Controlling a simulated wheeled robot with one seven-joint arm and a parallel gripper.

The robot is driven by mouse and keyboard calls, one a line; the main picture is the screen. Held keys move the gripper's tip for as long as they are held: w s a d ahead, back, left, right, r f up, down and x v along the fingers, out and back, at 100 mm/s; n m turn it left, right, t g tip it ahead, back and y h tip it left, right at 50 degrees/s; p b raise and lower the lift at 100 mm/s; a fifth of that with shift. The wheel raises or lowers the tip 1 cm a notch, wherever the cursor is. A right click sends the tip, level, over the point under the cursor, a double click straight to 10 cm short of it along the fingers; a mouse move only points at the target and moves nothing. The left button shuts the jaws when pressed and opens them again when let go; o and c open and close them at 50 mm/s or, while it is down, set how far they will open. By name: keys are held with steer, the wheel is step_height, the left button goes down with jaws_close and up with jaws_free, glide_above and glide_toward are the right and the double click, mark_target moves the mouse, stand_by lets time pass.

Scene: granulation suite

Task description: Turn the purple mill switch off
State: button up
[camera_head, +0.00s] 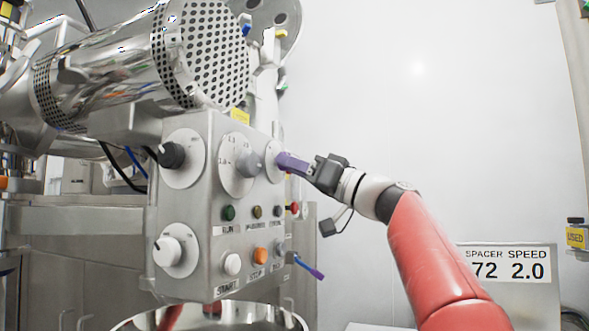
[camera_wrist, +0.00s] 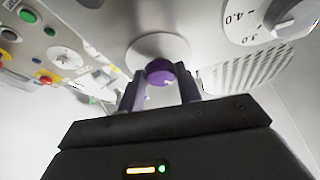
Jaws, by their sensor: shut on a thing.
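The purple mill switch (camera_wrist: 159,71) sits on a round white dial plate, which shows in the head view (camera_head: 273,161) at the upper right of the grey control panel's front. My gripper (camera_head: 291,163) reaches it from the right. In the wrist view my gripper (camera_wrist: 160,92) has one finger on each side of the purple knob and is shut on it. In the head view the fingers hide most of the knob, and I cannot read its pointer position.
The grey control panel (camera_head: 190,215) carries a grey knob (camera_head: 248,163), a black knob (camera_head: 171,155), a white knob (camera_head: 168,251) and several coloured buttons. A purple-tipped lever (camera_head: 316,273) sticks out below. A perforated drum (camera_head: 207,55) is above.

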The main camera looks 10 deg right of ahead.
steer(key=shift+w+d+n+g+y+b, duration=0.1)
steer(key=shift+n+g+y+b, duration=0.35)
steer(key=shift+n, duration=1.25)
steer(key=o, duration=1)
steer(key=shift+d, duration=0.1)
steer(key=b+v, duration=0.3)
steer(key=v, duration=0.4)
steer(key=shift+s+d, duration=0.2)
steer(key=shift+d, duration=0.05)
steer(key=shift+f, duration=0.15)
